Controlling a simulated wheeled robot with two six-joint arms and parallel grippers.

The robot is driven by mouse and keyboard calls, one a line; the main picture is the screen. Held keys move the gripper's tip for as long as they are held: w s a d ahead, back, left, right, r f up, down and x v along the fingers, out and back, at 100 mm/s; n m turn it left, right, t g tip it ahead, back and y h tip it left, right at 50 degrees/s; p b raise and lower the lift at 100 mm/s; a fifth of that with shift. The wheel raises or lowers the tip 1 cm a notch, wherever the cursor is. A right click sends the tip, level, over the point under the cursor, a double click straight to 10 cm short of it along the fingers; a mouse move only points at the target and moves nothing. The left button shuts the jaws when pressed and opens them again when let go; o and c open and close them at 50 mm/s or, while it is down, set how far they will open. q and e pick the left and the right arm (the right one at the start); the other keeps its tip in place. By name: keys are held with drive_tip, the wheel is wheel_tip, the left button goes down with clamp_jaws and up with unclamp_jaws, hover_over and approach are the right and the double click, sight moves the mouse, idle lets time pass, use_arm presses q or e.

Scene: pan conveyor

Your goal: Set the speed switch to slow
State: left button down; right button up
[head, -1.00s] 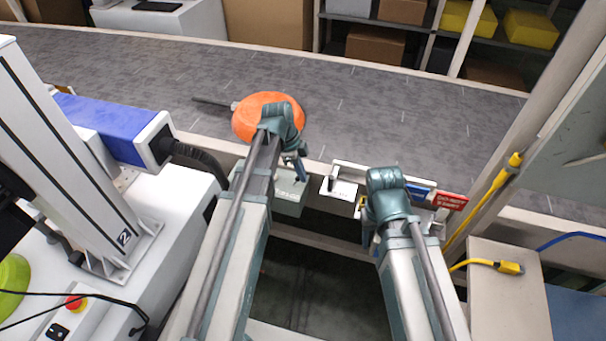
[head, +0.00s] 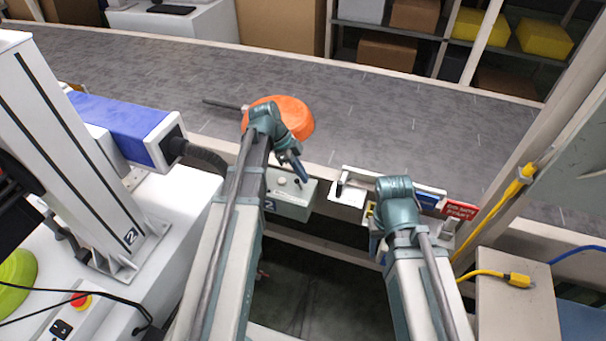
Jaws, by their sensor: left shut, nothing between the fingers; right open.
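A grey-green control box (head: 289,205) sits at the near edge of the conveyor, with a small pale knob (head: 282,182) on top. I cannot read which way any switch on it is set. My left gripper (head: 304,177) is shut and empty, pointing down over the right part of the box top. I cannot tell whether its tips touch the box. My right gripper (head: 374,222) is open, to the right of the box; its own wrist hides most of its fingers.
An orange pan (head: 289,117) lies on the grey conveyor (head: 400,120) behind my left wrist. A white plate with a black lever (head: 346,192) is right of the box, by a red sign (head: 460,209). A blue-and-white machine (head: 125,128) stands at left.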

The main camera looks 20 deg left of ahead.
use_arm(q)
drive_tip(key=shift+r+p, duration=0.6)
drive_tip(key=shift+r, duration=0.1)
drive_tip(key=shift+d+r, duration=0.3)
drive_tip(key=shift+d, duration=0.1)
drive_tip(key=a+p+v, duration=0.1)
drive_tip(key=p+v, duration=0.7)
drive_tip(key=v, duration=0.1)
drive_tip(key=shift+w+a+f, duration=0.25)
drive_tip(key=shift+d, duration=0.15)
